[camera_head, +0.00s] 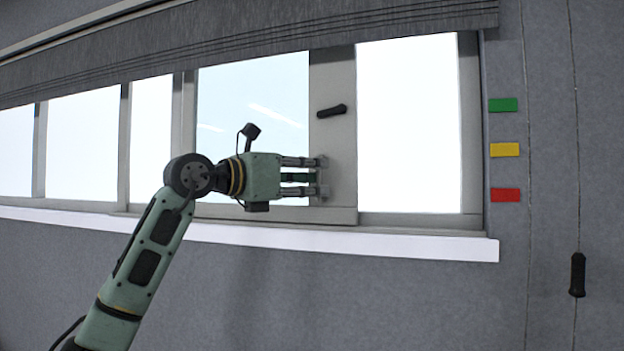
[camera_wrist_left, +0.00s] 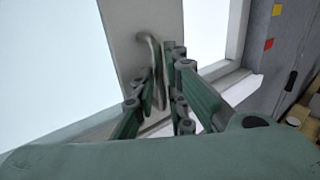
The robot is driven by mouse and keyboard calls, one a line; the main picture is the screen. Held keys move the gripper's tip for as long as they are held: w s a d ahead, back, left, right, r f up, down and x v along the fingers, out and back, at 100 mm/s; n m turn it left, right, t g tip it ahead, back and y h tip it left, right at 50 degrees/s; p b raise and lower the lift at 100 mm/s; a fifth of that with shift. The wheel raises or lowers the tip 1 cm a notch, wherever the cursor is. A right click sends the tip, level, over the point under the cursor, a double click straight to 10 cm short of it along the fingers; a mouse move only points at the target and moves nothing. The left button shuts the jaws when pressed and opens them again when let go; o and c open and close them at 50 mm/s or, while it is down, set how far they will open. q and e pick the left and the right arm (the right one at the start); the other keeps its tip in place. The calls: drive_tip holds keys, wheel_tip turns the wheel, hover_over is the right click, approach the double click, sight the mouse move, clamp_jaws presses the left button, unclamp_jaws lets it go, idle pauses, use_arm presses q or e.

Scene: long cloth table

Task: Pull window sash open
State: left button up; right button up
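The window sash (camera_head: 335,75) has a light grey frame with a bright pane to its left. A short black lever (camera_head: 332,111) is on its right stile. My left gripper (camera_head: 321,178) is at the lower part of that stile, below the lever. In the left wrist view its fingers (camera_wrist_left: 160,72) converge on a curved grey pull handle (camera_wrist_left: 149,48) standing out from the sash, with the handle between them. The fingers look shut on it; their tips partly hide it. In the head view the fingers largely cover this handle. My right gripper is not in view.
A white sill (camera_head: 400,245) runs below the window. A grey blind (camera_head: 250,40) hangs across the top. Green (camera_head: 503,105), yellow (camera_head: 505,150) and red (camera_head: 505,195) tags are on the right wall. A black grip (camera_head: 577,275) hangs on a cord further right.

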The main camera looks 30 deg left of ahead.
use_arm(q)
drive_tip(key=shift+o, duration=1)
drive_tip(key=shift+d, duration=0.1)
drive_tip(key=v, duration=1.2)
